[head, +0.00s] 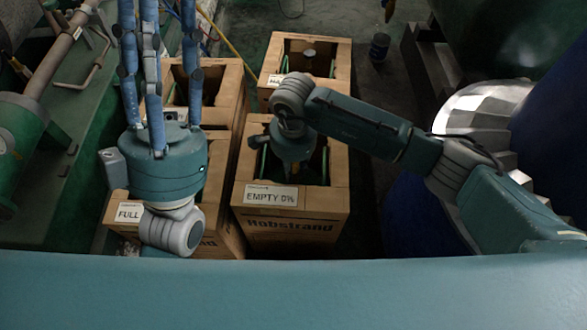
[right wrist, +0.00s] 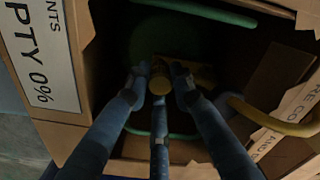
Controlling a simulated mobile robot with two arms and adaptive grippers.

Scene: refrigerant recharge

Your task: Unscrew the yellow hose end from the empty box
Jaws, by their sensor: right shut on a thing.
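The empty box (head: 300,228) is an open-topped cardboard carton labelled "EMPTY 0%" in the middle of the head view; its wall and label also show in the right wrist view (right wrist: 45,55). My right gripper (right wrist: 160,80) reaches down into this box, and its blue fingers are shut around the yellow hose end (right wrist: 160,76). The yellow hose (right wrist: 272,122) curves away to the right inside the box. In the head view my right wrist hides the hose end. My left gripper (head: 153,50) has its blue fingers spread upward, apparently empty, with the tips near the top edge.
A box labelled "FULL" (head: 128,213) stands left of the empty box, partly hidden by my left arm. Two more cartons stand behind, one back left (head: 228,88) and one back right (head: 340,70). Green pipework lines the left side. A large metallic cylinder (head: 480,115) stands at the right.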

